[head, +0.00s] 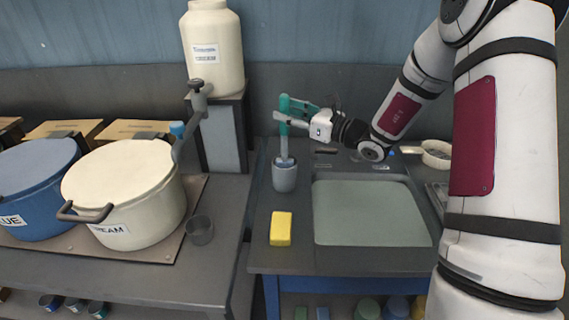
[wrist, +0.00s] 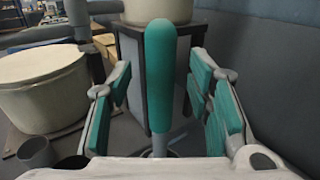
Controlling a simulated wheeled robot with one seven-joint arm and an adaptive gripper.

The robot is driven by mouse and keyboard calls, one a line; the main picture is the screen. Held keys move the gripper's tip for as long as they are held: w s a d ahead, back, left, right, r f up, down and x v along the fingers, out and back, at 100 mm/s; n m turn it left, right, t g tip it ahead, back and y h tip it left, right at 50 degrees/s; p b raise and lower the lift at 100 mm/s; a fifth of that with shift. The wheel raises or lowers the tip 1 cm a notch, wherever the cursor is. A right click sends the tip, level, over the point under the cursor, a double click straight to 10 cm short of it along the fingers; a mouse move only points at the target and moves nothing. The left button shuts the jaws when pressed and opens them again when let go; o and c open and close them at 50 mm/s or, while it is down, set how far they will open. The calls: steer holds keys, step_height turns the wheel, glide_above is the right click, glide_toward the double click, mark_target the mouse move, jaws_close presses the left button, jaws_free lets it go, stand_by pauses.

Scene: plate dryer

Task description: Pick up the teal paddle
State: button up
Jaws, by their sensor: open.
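The teal paddle (wrist: 159,75) stands upright, its rounded teal handle filling the middle of the wrist view. In the head view the paddle (head: 283,140) rises from a grey cup (head: 284,177); its lower end is hidden inside. My gripper (head: 282,110), with teal pads, is level with the upper handle. In the wrist view my gripper (wrist: 158,92) is open, one finger on each side of the handle, with a visible gap on both sides.
A yellow sponge (head: 281,228) lies in front of the cup. A sink basin (head: 370,237) is to the right. A large cream pot (head: 130,190) stands left, and a cream jar (head: 215,65) stands on a block (head: 222,137) behind.

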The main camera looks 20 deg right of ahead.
steer(key=shift+x, duration=1.05)
jaws_close()
steer(key=shift+r, duration=0.1)
